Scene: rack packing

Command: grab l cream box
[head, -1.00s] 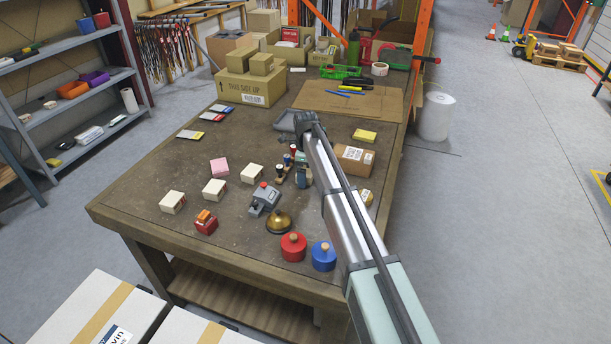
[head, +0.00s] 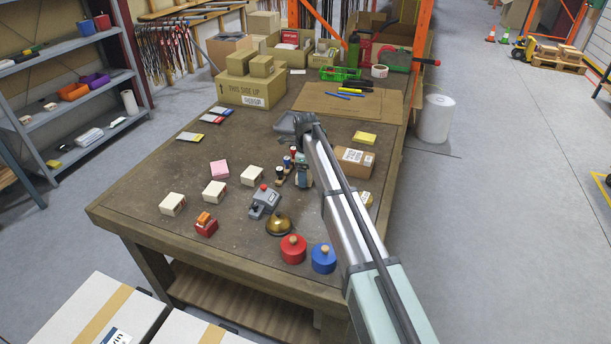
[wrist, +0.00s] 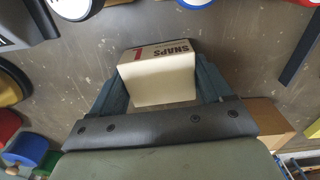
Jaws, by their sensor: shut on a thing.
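A cream box (wrist: 160,80) with dark "SNAPS" lettering and a red mark sits between the two fingers of my gripper (wrist: 163,88) in the wrist view. The fingers are shut on its sides. I cannot tell whether it touches the table. In the head view my gripper (head: 303,174) points down near the middle of the table, partly behind my arm, and the held box does not show clearly there.
Close by on the wooden table (head: 130,200) are small spools (head: 287,163), a grey device (head: 264,202), a brass bell (head: 279,224), and red (head: 293,249) and blue (head: 323,258) round weights. A brown carton (head: 353,161) lies right of my arm. The table's left middle is fairly clear.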

